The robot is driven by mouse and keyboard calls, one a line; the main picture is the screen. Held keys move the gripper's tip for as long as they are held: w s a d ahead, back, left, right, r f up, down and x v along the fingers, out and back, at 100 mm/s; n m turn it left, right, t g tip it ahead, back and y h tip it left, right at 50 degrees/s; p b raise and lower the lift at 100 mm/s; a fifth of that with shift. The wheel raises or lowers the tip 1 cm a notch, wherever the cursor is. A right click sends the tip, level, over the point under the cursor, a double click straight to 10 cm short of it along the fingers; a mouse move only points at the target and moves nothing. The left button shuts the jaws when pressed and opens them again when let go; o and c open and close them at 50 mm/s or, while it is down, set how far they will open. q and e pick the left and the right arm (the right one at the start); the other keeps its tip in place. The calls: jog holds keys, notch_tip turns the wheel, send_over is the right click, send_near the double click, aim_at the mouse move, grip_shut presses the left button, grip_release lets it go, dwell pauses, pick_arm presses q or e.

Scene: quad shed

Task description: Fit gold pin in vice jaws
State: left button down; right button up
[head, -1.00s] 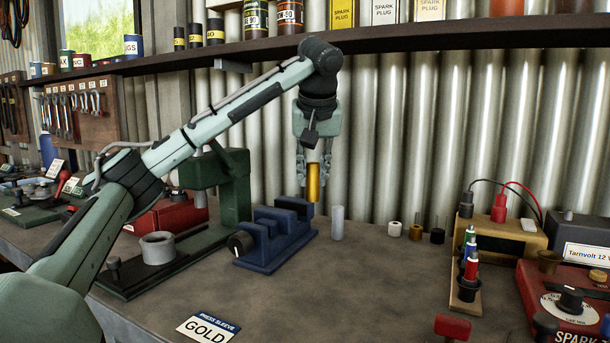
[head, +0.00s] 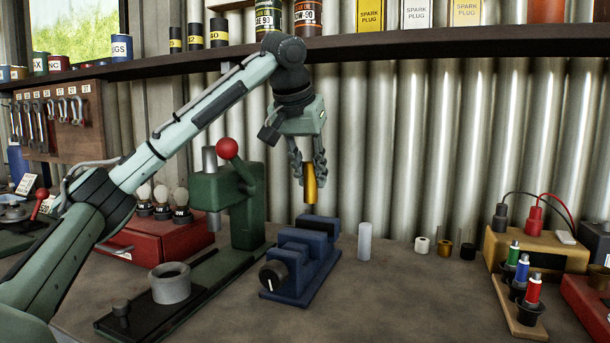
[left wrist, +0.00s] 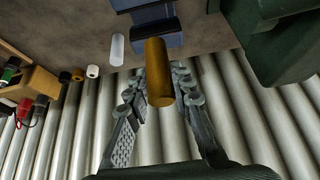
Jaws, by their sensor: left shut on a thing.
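The gold pin (head: 310,184) is held near upright, slightly tilted, between the fingertips of my left gripper (head: 310,168). It hangs above the rear part of the blue vice (head: 292,284), apart from it. In the left wrist view the gold pin (left wrist: 157,72) shows between the fingers of the gripper (left wrist: 160,90), with part of the blue vice (left wrist: 150,18) beyond it. The vice has a black knob at its front and a gap between its jaws. My right gripper is not in view.
A silver pin (head: 365,241) stands just right of the vice. A green press (head: 230,200) with a red ball handle stands left of it. Small sleeves (head: 444,248) and a yellow box (head: 535,250) are further right. A shelf (head: 400,48) runs above. The bench front is clear.

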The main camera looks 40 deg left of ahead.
pick_arm(q)
jog(key=shift+f, duration=0.1)
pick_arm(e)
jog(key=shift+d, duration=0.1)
pick_arm(q)
jog(key=shift+f, duration=1.75)
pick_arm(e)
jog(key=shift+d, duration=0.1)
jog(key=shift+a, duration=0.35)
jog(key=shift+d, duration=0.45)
